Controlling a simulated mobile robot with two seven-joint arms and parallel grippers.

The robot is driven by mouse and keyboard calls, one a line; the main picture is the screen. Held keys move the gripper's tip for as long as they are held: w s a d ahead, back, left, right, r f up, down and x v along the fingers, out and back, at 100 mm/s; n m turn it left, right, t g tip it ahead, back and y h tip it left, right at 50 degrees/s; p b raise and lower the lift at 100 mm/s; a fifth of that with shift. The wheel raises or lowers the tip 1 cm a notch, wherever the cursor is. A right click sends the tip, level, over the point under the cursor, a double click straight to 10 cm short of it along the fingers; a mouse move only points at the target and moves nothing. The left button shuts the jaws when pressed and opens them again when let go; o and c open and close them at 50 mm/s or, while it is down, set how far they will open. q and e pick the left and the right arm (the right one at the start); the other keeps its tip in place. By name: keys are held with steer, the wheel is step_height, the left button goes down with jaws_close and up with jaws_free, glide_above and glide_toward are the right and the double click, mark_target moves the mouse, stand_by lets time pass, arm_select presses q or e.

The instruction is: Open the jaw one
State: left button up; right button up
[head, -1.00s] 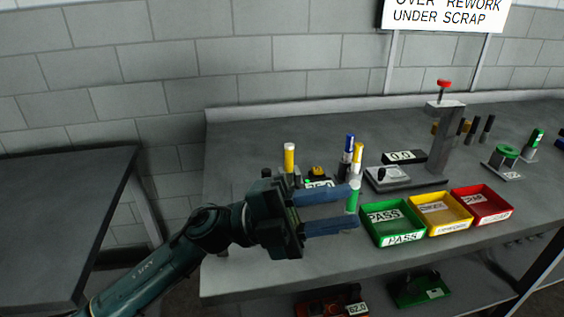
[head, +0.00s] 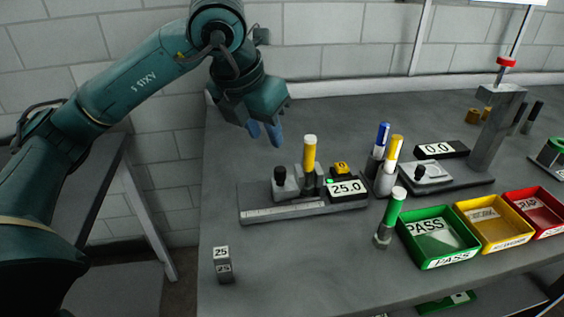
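The jaw gauge (head: 345,204) is a dark flat base with a ruled scale strip (head: 285,211), a grey block with a black knob (head: 280,176) and a display reading 25.0 (head: 347,188). A yellow-handled piece with a white tip (head: 309,153) stands upright at the gauge, beside the knob block. Whether the jaws touch it is too small to tell. My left gripper (head: 264,131) hangs above and behind the gauge's left part, pointing down. Its two blue fingers are apart, with nothing between them. My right gripper is out of view.
A green-handled piece (head: 393,210) stands by the green PASS tray (head: 425,260). Yellow (head: 487,247) and red (head: 556,230) trays adjoin. A small 25 block (head: 222,265) stands front left. Blue- and yellow-topped pieces (head: 379,145) stand behind. A 0.0 display and press stand (head: 495,135) are right.

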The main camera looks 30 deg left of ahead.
mark_target(279, 169)
arm_select(q)
steer(key=x, duration=1.1)
steer(key=shift+f, duration=0.1)
steer(key=shift+c, duration=0.3)
jaws_close()
steer(key=shift+s, duration=0.1)
